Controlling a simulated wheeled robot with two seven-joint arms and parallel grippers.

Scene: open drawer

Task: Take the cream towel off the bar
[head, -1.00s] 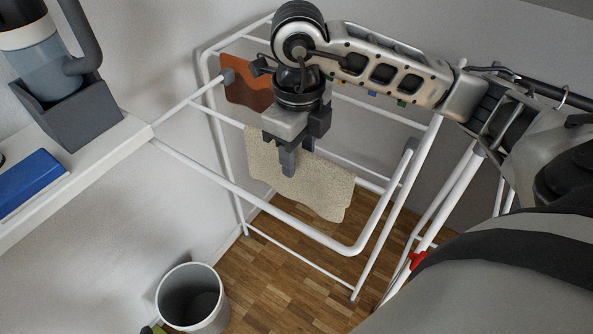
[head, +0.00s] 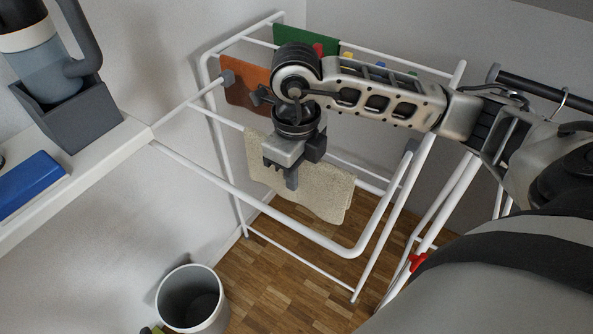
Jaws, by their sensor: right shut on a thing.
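The cream towel (head: 322,192) hangs folded over a white bar of the drying rack (head: 205,255), in the middle of the head view. My right gripper (head: 291,180) is at the towel's upper edge, left of its middle, coming from above with its fingers pointing down. It is shut on the cream towel, which still lies over the bar. My gripper body hides part of the towel's top edge. My left gripper is not in view.
A brown cloth (head: 245,85) and a green cloth (head: 306,43) hang on bars behind. A white bin (head: 192,297) stands on the wooden floor. At left, a white shelf (head: 120,140) carries a grey holder (head: 72,125) with a jug and a blue box (head: 28,183).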

